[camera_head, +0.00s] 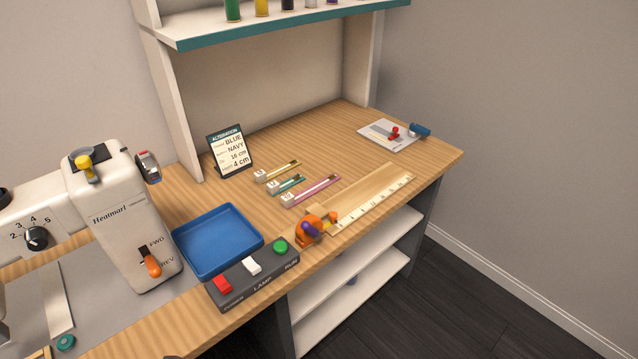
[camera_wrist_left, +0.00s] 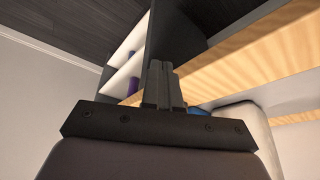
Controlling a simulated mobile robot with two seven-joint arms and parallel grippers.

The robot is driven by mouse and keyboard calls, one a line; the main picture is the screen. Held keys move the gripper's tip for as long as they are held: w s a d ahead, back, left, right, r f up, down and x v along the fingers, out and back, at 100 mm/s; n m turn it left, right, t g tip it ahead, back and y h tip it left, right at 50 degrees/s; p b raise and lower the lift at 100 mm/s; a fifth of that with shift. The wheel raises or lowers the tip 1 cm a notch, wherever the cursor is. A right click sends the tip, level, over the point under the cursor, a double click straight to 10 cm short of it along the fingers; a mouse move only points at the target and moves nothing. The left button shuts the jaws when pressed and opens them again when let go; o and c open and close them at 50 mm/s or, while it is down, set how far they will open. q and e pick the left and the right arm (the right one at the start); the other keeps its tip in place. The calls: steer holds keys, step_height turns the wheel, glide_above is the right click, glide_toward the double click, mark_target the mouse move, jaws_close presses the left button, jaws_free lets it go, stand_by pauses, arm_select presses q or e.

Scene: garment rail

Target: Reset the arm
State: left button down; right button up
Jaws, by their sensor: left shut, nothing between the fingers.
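My left gripper (camera_wrist_left: 163,85) shows in the left wrist view with its two dark fingers together and nothing between them. It is apart from the table, whose wooden edge (camera_wrist_left: 240,72) and white shelves (camera_wrist_left: 128,60) lie beyond it. Neither of my arms shows in the head view. My right gripper is in no view.
The wooden table (camera_head: 350,140) holds a white sewing machine (camera_head: 125,220), a blue tray (camera_head: 218,240), a switch box (camera_head: 250,272), a sign (camera_head: 229,150), a ruler (camera_head: 375,203) and an orange clamp-like item (camera_head: 308,230). A shelf (camera_head: 280,28) overhangs the back. Dark floor is clear at the right.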

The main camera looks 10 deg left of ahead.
arm_select(q)
steer(key=w+d+f+t+h, duration=0.1)
steer(key=w+d+f+t, duration=0.1)
steer(key=w+f+t, duration=0.2)
step_height(320, 180, down, 4)
steer(key=shift+w+d+r+t+h, duration=0.1)
steer(key=shift+w+d+t+h, duration=0.25)
steer(key=shift+t, duration=0.55)
steer(key=shift+w, duration=0.1)
